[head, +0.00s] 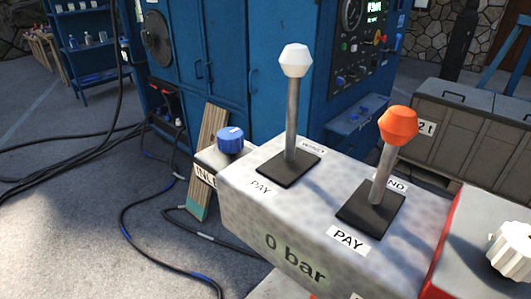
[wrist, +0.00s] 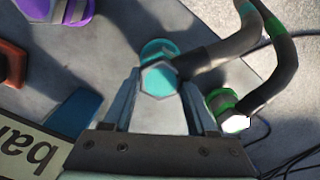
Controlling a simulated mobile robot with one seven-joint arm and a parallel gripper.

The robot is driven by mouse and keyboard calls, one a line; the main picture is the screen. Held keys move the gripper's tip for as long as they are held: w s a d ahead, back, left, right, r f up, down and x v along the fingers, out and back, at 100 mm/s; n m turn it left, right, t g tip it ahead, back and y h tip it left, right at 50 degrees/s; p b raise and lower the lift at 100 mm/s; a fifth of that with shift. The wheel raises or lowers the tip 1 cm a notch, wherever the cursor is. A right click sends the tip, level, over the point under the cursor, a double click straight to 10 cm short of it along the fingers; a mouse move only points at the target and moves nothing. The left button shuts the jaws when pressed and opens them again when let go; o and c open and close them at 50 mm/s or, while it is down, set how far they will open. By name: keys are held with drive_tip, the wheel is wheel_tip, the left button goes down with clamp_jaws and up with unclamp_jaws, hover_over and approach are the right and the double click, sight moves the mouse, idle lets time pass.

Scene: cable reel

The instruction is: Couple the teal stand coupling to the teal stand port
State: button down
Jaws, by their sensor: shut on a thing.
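In the wrist view my gripper (wrist: 160,85) is shut on the teal stand coupling (wrist: 158,78), a hexagonal grey-and-teal end with a dark hose (wrist: 215,52) leading off to the upper right. A teal round part (wrist: 156,47) shows just beyond the coupling and looks like the teal stand port. The coupling covers part of it, and I cannot tell whether the two touch or are joined. The head view shows neither my gripper nor the teal parts.
A green-ringed coupling (wrist: 222,103) with its own hose sits close right of my gripper. A purple fitting (wrist: 58,12) is at upper left. In the head view, a grey lever block (head: 245,205) carries white (head: 296,60) and orange (head: 398,125) knobs; a blue knob (head: 230,139) is beside it.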

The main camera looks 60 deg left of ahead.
drive_tip(key=shift+f, duration=0.4)
idle(0.4)
drive_tip(key=shift+c, duration=0.6)
unclamp_jaws()
drive_tip(key=shift+f, duration=0.1)
wheel_tip(320, 180, up, 13)
drive_tip(key=p, duration=0.2)
